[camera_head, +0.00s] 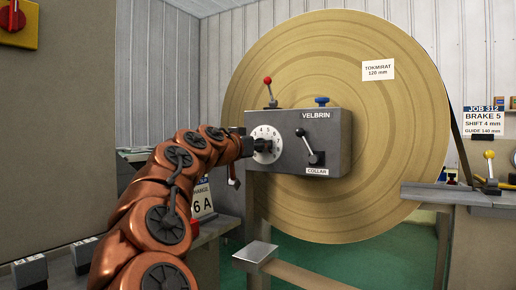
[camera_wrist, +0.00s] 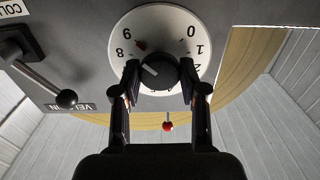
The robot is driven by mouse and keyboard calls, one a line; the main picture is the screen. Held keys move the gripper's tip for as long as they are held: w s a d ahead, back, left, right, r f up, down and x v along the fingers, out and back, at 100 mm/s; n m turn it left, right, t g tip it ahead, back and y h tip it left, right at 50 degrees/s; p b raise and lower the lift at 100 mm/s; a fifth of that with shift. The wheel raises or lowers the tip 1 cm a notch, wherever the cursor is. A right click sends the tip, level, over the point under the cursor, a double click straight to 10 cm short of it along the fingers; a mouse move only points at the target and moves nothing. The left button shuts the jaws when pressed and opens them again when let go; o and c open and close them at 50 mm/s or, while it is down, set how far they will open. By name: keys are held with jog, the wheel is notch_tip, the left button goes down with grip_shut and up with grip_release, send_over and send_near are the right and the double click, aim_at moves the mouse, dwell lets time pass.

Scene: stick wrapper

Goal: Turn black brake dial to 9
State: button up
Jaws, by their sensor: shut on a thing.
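The black brake dial (camera_wrist: 158,74) is a round knob with a white line, set on a white number plate (camera_wrist: 160,22) on the grey VELBRIN box (camera_head: 325,128). In the wrist view the plate is upside down. The white line slants up and left, to the side with 8 and 9. A small red mark sits between the knob and those numbers. I cannot tell the exact reading. My gripper (camera_wrist: 160,76) is shut on the knob, one finger on each side. In the head view my gripper (camera_head: 257,146) hides part of the plate.
A black-knobbed COLLAR lever (camera_head: 311,147) is right of the plate. A red-knobbed lever (camera_head: 269,90) and a blue knob (camera_head: 322,101) are on top of the box. A large tan roll (camera_head: 385,130) stands behind. A job card (camera_head: 484,121) reads BRAKE 5.

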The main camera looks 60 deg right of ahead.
dwell(0.3)
jog(key=o, duration=1.1)
jog(key=a, duration=1.2)
jog(key=shift+s, duration=0.25)
jog(key=shift+r, duration=0.1)
